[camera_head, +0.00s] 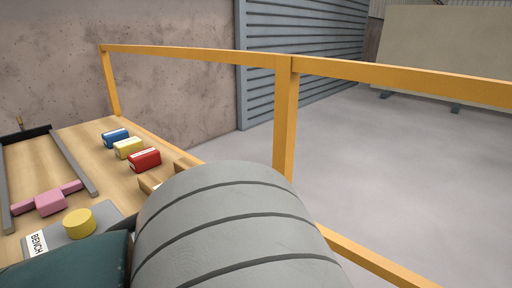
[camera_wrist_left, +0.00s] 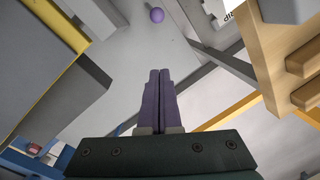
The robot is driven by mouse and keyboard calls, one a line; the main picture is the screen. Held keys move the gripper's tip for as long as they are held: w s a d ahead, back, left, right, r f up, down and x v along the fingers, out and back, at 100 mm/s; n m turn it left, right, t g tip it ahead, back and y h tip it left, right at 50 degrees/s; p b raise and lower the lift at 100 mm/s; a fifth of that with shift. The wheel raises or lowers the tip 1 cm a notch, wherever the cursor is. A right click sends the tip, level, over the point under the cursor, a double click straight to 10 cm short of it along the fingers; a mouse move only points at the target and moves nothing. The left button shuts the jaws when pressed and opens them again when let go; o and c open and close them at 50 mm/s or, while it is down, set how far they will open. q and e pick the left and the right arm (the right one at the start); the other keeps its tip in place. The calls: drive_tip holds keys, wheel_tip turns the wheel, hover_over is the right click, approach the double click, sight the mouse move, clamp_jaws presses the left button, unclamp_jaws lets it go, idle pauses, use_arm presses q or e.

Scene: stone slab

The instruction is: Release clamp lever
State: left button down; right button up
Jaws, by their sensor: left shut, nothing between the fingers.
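My left gripper (camera_wrist_left: 159,95) shows in the left wrist view, its two purple fingers together with nothing between them. A small purple ball (camera_wrist_left: 157,15) lies beyond the fingertips near the top of that view, apart from them. I cannot tell whether it is the knob of the clamp lever. No lever can be made out for sure in the head view, where the lower middle is blocked. My right gripper is in neither view.
Open floor (camera_head: 420,160) lies beyond the railing.

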use_arm(q)
drive_tip(key=f+b, duration=0.1)
drive_tip(key=f, duration=0.2)
drive_tip(key=f+b, duration=0.1)
drive_tip(key=f, duration=0.3)
drive_tip(key=w+a+f+b, duration=0.1)
drive_tip(key=f+b, duration=0.1)
drive_tip(key=f, duration=0.1)
drive_tip(key=shift+f, duration=0.25)
drive_tip(key=shift+s+a+f+p, duration=0.1)
drive_tip(key=shift+s+a+p, duration=0.2)
drive_tip(key=shift+a, duration=0.6)
drive_tip(key=shift+s+a+p, duration=0.15)
drive_tip(key=shift+s+a, duration=0.15)
drive_tip(key=shift+a, duration=0.55)
drive_tip(key=shift+s+a+r+p, duration=0.15)
drive_tip(key=shift+r+p, duration=0.1)
drive_tip(key=shift+p, duration=0.35)
drive_tip(key=shift+s+a+p, duration=0.1)
drive_tip(key=shift+p, duration=0.2)
